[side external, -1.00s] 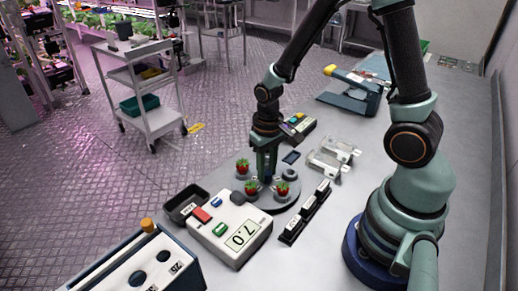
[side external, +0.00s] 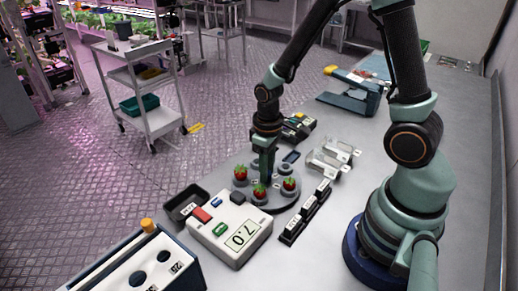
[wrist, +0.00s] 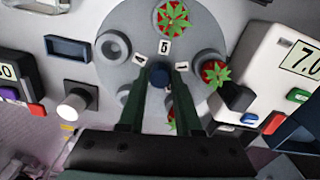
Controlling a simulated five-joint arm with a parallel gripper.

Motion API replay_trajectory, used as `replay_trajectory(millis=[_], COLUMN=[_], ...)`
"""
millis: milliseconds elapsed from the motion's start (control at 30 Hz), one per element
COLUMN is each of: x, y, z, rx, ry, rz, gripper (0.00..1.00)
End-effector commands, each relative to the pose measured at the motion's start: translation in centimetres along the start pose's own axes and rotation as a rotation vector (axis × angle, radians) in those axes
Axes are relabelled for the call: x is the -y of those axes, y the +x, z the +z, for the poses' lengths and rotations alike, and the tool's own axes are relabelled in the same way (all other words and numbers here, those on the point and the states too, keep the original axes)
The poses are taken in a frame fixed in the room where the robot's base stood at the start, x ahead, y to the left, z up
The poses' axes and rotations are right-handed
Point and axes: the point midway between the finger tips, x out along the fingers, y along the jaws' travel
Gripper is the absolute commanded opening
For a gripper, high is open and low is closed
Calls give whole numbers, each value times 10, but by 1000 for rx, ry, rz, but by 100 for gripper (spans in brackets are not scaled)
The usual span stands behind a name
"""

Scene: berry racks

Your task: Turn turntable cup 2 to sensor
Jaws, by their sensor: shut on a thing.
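The turntable (side external: 262,205) is a round grey disc with a ring of cups; it also shows in the wrist view (wrist: 135,20). Three cups hold red strawberries (side external: 260,190); one cup (wrist: 112,46) at the disc's left in the wrist view is empty. My gripper (side external: 266,179) points down at the disc's middle, its fingers closed on both sides of the dark blue centre knob (wrist: 159,76). Small number tags ring the knob; a 5 is readable, and I cannot tell which cup is 2. The white box with a 7.0 display (side external: 230,228) stands beside the disc. My fingers hide part of the near cups.
A black tray (side external: 186,203) lies left of the white box. A dark rack of labelled blocks (side external: 305,212) stands close on the disc's right. Clear holders (side external: 332,157) and another device (side external: 298,128) stand behind. A box with round holes (side external: 140,268) is at front left.

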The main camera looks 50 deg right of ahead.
Motion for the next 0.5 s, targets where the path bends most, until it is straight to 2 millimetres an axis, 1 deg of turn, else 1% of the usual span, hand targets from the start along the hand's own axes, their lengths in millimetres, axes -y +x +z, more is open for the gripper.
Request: replay_trajectory(millis=[500], x=[0], y=[-1], z=[0], rx=[2], ry=[-258], rz=[-1], gripper=[0])
